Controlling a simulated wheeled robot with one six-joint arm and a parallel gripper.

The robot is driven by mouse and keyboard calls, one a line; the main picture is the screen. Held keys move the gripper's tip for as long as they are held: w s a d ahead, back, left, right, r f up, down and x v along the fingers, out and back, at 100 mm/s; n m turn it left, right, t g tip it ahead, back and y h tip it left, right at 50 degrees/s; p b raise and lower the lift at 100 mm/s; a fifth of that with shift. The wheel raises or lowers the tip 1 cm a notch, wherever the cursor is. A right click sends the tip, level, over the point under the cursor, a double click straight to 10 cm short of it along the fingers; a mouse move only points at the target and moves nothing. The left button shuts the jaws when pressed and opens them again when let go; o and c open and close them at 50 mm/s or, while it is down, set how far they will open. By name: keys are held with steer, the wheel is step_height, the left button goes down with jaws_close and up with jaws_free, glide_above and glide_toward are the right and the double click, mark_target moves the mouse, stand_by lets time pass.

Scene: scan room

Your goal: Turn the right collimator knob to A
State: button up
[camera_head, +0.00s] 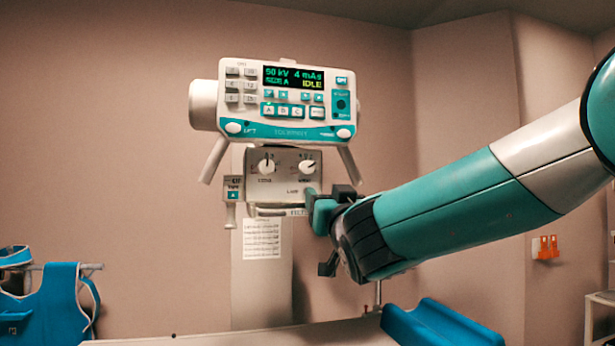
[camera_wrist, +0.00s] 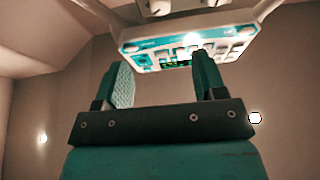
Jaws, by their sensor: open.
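The right collimator knob (camera_head: 308,167) is a small white dial on the grey collimator panel (camera_head: 285,190), below the console. Its dark pointer mark looks turned to the upper right; its letters are too small to read. A matching left knob (camera_head: 267,166) points roughly up. My gripper (camera_head: 318,212) is just below and right of the panel in the head view, apart from the knob. In the wrist view my gripper (camera_wrist: 163,75) is open, with nothing between its fingers.
The console (camera_head: 285,100) with a lit display reading IDLE hangs above the panel; it also shows in the wrist view (camera_wrist: 185,48). Its slanted handle (camera_head: 350,165) is close to my gripper. A blue cushion (camera_head: 440,325) lies at the lower right, and a blue apron (camera_head: 45,300) hangs left.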

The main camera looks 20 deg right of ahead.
mark_target(308, 169)
steer(key=p+x, duration=0.3)
steer(key=x, duration=0.2)
steer(key=p+x, duration=0.3)
steer(key=x, duration=0.2)
steer(key=p+x, duration=0.4)
steer(key=x, duration=0.2)
steer(key=shift+r, duration=0.3)
steer(key=shift+w, duration=0.5)
steer(key=c, duration=0.9)
